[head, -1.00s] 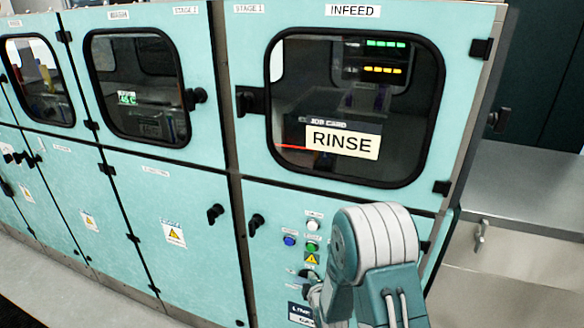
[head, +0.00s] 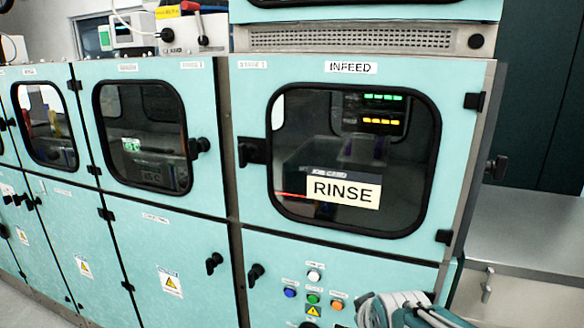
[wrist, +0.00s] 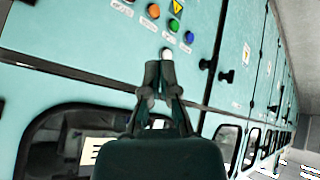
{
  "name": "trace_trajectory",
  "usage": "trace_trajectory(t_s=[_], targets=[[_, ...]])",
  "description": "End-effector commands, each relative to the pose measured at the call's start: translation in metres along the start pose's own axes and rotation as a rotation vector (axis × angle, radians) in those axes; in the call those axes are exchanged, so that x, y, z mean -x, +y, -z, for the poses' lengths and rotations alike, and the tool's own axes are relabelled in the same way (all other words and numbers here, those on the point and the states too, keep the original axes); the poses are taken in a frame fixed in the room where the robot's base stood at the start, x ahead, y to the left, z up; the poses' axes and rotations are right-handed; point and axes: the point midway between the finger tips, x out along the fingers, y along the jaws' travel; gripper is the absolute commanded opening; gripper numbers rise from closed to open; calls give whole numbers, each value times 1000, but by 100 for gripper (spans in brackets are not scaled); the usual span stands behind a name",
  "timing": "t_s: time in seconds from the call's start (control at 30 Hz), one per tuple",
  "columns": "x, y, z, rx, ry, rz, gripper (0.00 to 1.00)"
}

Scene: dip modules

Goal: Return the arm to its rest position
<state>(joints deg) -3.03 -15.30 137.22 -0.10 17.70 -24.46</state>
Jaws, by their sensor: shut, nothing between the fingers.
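My gripper (wrist: 159,72) is in the wrist view with its fingertips together and nothing between them. It points toward the teal cabinet front, and in that picture its tips lie close below the white button (wrist: 167,53). I cannot tell the gap to the panel. In the head view only my arm's white and teal upper part (head: 400,308) shows at the bottom right; the gripper is hidden or out of frame there.
The infeed door (head: 355,225) is closed, with a RINSE card (head: 343,191) in its window. Below are several coloured buttons (head: 313,299) and black handles (head: 255,272). A steel bench (head: 525,230) stands at the right. More closed cabinets run left.

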Motion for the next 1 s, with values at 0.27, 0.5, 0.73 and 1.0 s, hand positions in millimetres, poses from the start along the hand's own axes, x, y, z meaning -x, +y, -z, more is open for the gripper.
trace_trajectory(t_s=[0.27,0.5,0.73,1.0], targets=[[87,-12,-50,-284,-119,16,0],[129,-27,-88,-452,-203,16,0],[133,-29,-93,-474,-218,17,0],[133,-29,-92,-472,-217,17,0]])
